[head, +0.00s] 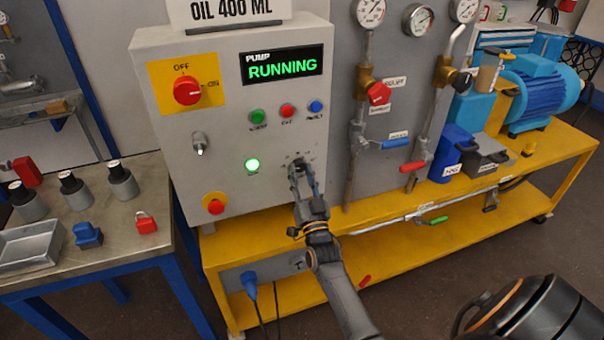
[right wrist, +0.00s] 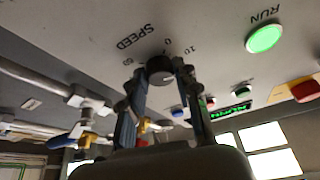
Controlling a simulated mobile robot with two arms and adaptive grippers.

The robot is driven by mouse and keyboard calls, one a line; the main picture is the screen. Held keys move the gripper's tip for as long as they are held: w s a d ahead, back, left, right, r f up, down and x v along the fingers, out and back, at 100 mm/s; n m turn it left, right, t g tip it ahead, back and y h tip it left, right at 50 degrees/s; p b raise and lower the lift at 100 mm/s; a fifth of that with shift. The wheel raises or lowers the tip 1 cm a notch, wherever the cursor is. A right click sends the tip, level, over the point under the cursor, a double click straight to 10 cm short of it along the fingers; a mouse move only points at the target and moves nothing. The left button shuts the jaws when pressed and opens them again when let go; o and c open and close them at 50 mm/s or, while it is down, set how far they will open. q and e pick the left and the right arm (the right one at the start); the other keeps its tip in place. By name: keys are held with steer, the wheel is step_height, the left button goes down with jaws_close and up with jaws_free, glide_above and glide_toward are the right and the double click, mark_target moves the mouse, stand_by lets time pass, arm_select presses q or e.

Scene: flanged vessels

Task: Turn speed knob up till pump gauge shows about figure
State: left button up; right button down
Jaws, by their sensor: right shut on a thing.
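The speed knob (right wrist: 160,68) is a small dark round knob on the grey control panel, with the word SPEED and scale figures printed around it. My right gripper (right wrist: 160,80) is shut on the knob, one finger on each side. In the head view my right gripper (head: 301,168) reaches the panel's lower right and hides most of the knob. Three round gauges (head: 368,12) (head: 417,19) (head: 463,9) show at the top on the pipework; their needles are too small to read, and I cannot tell which is the pump gauge. My left gripper is not in view.
The pump display (head: 283,66) reads RUNNING, and a green RUN lamp (head: 252,165) is lit. A red rotary switch (head: 187,91) and a red stop button (head: 216,206) sit left on the panel. Valves with red and blue handles (head: 396,143) stand to the right.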

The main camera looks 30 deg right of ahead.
steer(key=c, duration=1)
jaws_free()
steer(key=v, duration=1.2)
steer(key=shift+a, duration=0.1)
